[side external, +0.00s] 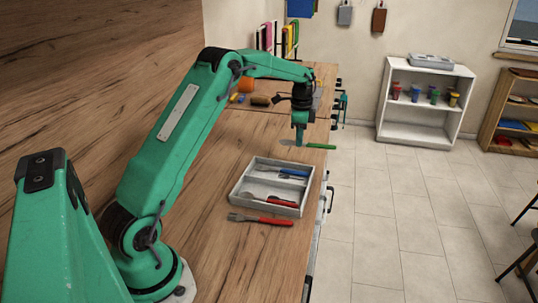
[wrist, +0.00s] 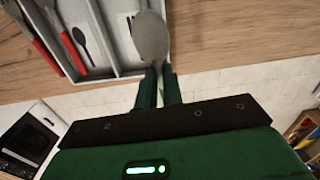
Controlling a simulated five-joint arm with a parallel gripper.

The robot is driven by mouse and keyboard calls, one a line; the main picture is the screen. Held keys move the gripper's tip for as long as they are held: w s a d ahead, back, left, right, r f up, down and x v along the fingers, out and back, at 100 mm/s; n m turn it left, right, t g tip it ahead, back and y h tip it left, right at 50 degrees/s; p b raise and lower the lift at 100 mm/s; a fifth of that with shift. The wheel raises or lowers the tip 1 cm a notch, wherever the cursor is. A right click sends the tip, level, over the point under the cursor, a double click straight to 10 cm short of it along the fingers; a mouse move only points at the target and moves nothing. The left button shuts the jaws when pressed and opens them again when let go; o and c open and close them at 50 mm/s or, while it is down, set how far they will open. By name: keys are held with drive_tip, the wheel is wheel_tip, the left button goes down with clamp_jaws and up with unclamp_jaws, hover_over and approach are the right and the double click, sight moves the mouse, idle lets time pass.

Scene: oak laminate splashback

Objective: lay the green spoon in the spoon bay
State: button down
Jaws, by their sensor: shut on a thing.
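My gripper (side external: 300,140) is shut on the green spoon (side external: 320,146), held in the air beyond the far end of the cutlery tray. Its grey bowl points left and its green handle points right. In the wrist view, the spoon's grey bowl (wrist: 150,38) sticks out past my fingertips (wrist: 159,72), which hide most of the handle. The grey cutlery tray (side external: 236,196) lies on the wooden counter. A blue-handled piece (side external: 291,171) lies in a farther bay.
A red-handled fork (side external: 262,220) lies on the counter just in front of the tray. Several small objects, including an orange one (side external: 246,84), stand at the counter's far end. The counter's right edge runs close beside the tray. Bare wood lies left of the tray.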

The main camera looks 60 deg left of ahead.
drive_tip(key=s, duration=0.1)
drive_tip(key=r+m, duration=0.1)
drive_tip(key=r, duration=0.1)
hover_over(264, 191)
drive_tip(key=shift+f, duration=0.25)
drive_tip(key=shift+f, duration=0.15)
drive_tip(key=shift+f, duration=5.25)
drive_tip(key=shift+f, duration=0.6)
drive_tip(key=c, duration=1.5)
unclamp_jaws()
drive_tip(key=shift+o, duration=0.2)
